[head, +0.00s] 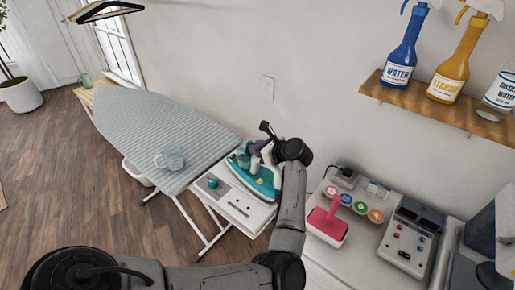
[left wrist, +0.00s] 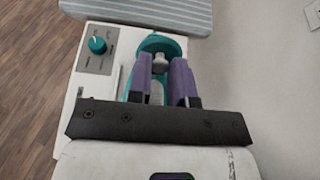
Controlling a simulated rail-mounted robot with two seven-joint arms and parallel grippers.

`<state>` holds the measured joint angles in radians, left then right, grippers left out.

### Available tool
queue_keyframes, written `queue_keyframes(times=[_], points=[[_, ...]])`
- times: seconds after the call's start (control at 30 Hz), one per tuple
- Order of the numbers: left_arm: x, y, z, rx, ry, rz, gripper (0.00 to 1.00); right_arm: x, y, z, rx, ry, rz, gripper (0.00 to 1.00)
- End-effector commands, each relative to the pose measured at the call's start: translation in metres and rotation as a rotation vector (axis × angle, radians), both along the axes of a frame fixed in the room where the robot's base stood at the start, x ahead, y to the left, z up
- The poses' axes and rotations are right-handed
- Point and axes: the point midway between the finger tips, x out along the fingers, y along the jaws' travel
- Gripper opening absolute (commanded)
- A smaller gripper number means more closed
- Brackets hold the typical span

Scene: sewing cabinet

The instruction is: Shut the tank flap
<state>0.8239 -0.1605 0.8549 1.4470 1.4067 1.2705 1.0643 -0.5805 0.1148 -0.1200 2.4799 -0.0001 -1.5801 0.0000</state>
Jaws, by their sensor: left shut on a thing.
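The teal and white steam iron (head: 258,178) sits on the white stand beside the ironing board. My left gripper (head: 257,148) is over the iron. In the left wrist view its purple fingers (left wrist: 161,70) are shut on a small pale piece (left wrist: 160,60) at the iron's teal body (left wrist: 160,42), which looks like the tank flap. The fingers and wrist hide much of the iron, so I cannot tell how far the flap stands open. My right gripper is not in view.
A control panel with a teal knob (left wrist: 97,45) is on the stand. To the right, a white cabinet top holds a pink-handled item (head: 325,218) and several spools. Bottles stand on a wall shelf (head: 400,96).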

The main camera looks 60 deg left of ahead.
Motion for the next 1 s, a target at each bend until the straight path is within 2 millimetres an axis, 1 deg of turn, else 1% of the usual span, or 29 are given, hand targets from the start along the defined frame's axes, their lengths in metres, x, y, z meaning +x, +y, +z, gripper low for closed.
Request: queue_keyframes(times=[0.17,0.37,0.67,1.0], points=[[-0.001,0.002,0.002,-0.035,-0.016,0.001,0.0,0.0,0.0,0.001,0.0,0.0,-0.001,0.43],[-0.003,0.009,0.006,-0.15,-0.063,0.002,0.0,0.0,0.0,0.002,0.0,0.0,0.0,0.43],[-0.009,0.026,0.008,-0.41,-0.165,0.002,0.0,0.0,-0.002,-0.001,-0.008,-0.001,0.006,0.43],[-0.017,0.045,0.004,-0.713,-0.28,0.001,0.0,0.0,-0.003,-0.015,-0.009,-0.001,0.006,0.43]])
